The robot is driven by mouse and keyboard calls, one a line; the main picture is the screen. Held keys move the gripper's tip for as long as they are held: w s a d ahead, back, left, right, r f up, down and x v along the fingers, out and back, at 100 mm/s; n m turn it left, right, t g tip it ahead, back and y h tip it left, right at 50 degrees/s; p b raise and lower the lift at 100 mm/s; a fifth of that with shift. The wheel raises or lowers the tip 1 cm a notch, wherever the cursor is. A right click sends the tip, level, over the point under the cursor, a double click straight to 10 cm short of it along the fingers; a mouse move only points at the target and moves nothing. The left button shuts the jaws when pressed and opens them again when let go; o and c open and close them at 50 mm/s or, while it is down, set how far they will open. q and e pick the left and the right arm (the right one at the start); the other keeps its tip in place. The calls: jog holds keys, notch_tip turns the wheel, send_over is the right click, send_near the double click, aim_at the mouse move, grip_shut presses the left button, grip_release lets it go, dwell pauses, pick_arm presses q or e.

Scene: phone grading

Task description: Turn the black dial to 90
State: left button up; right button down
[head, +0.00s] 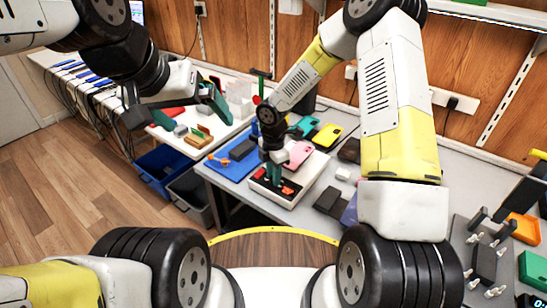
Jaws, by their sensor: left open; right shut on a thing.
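A white box (312,183) with a dark top panel and small red parts stands on the grey table. My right gripper (275,180) points down onto this panel and is shut on what appears to be the black dial, which its fingers hide. I cannot read any dial marking. My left gripper (178,117) is open and empty, held in the air above the white table at the left.
A blue mat (229,168) lies left of the box. A pink phone (298,155) and a yellow phone (328,136) lie behind it. Dark blocks (330,201) lie to its right. Blue (160,165) and grey bins stand on the floor. A pegged board (487,262) is at right.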

jog(key=m, duration=0.4)
jog(key=shift+m, duration=2.1)
jog(key=c, duration=1.4)
grip_release()
jog(key=shift+c, duration=0.2)
jog(key=shift+r, duration=3.9)
